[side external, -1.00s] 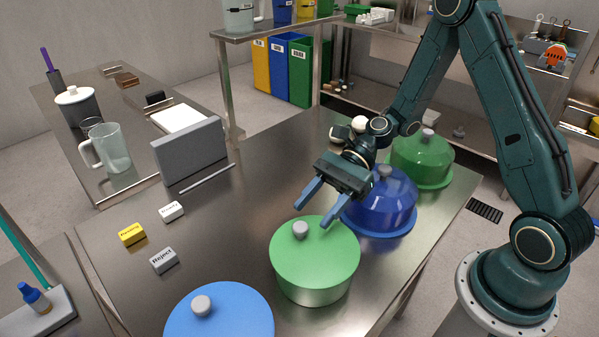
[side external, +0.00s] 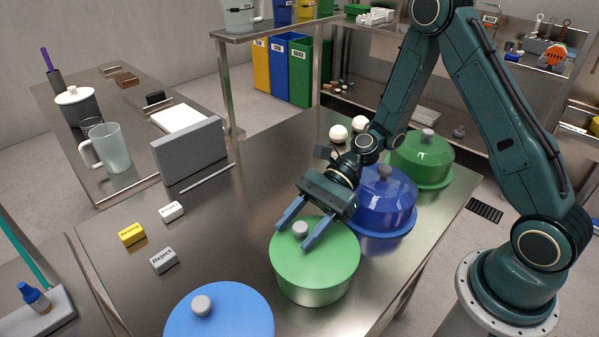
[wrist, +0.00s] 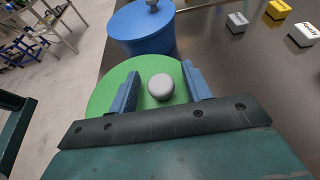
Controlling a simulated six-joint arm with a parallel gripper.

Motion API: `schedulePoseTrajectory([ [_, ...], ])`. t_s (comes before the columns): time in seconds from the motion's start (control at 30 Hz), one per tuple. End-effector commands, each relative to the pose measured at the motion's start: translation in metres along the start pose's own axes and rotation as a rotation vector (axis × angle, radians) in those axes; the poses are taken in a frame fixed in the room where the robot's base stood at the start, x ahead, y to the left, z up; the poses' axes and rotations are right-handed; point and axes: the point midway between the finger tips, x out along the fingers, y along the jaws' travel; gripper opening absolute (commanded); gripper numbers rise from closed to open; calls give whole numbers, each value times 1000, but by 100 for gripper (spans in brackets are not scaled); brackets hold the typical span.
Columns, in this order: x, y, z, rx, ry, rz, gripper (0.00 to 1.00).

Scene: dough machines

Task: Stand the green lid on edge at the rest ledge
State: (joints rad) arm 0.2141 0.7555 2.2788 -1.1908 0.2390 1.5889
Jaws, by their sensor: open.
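The green lid (side external: 330,262) lies flat on a steel pot (side external: 312,293) at the front of the table, with a grey round knob (side external: 300,229) on top. My gripper (side external: 292,236) is open above the lid, its blue fingers on either side of the knob. In the wrist view the knob (wrist: 161,87) sits between the open fingers (wrist: 161,90), apart from both, over the green lid (wrist: 105,92). The rest ledge is likely the upright grey panel (side external: 190,151) with a thin bar (side external: 207,178) along the table in front of it.
A blue-lidded pot (side external: 232,312) stands at the front left of the green one. A blue dome (side external: 385,203) and a green dome (side external: 422,158) stand behind. Small blocks, yellow (side external: 132,234), white (side external: 171,211) and grey (side external: 164,260), lie at left. The table's middle is clear.

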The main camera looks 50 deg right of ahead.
Motion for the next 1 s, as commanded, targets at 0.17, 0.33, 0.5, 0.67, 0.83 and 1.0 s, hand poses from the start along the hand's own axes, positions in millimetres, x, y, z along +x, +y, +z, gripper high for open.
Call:
schedulePoseTrajectory([
  [0.17, 0, 0, 0, 0, 0, 0, 49],
  [0.33, 0, 0, 0, 0, 0, 0, 41],
  [0.5, 0, 0, 0, 0, 0, 0, 7],
  [0.67, 0, 0, 0, 0, 0, 0, 3],
  [0.83, -1, 0, 1, -1, 0, 0, 3],
  [1.0, -2, 0, 5, -2, 0, -1, 3],
])
